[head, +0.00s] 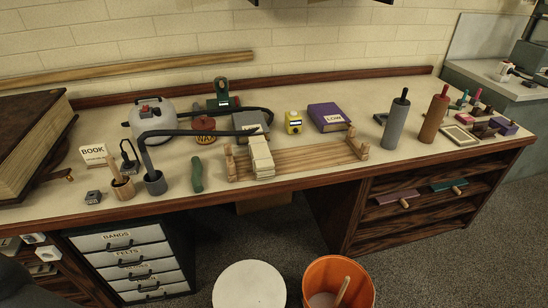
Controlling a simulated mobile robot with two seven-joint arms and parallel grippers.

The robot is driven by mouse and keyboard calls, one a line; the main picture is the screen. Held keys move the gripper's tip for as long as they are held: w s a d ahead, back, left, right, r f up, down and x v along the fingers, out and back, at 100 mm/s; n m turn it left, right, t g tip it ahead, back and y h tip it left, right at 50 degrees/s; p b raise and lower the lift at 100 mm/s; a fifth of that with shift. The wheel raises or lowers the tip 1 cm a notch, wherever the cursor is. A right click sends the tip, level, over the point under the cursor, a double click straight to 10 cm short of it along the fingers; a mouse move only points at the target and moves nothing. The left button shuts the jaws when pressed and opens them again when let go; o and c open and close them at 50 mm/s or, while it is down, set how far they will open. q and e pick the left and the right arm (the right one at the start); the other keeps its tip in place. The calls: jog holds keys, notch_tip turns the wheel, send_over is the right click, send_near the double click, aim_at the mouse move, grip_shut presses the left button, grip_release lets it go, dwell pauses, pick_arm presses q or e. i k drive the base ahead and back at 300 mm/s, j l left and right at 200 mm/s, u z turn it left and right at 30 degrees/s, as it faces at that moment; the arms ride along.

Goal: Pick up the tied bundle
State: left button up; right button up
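A cream stack (262,158) sits across the left part of a slatted wooden rack (318,157) in the middle of the bench. It looks like the bundle, but any tie around it is too small to make out. Its upper end lies close to a grey box (250,122) with a pale label. Neither of my grippers shows in the head view.
A black hose (200,132) runs left of the stack. An orange bucket (365,287) stands on the floor.

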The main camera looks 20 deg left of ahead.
aim_at(263, 164)
jog(key=i+l, duration=0.1)
jog(key=l, duration=0.3)
jog(key=i+l, duration=0.15)
jog(key=l, duration=0.2)
jog(key=i+l, duration=0.1)
jog(key=l, duration=0.3)
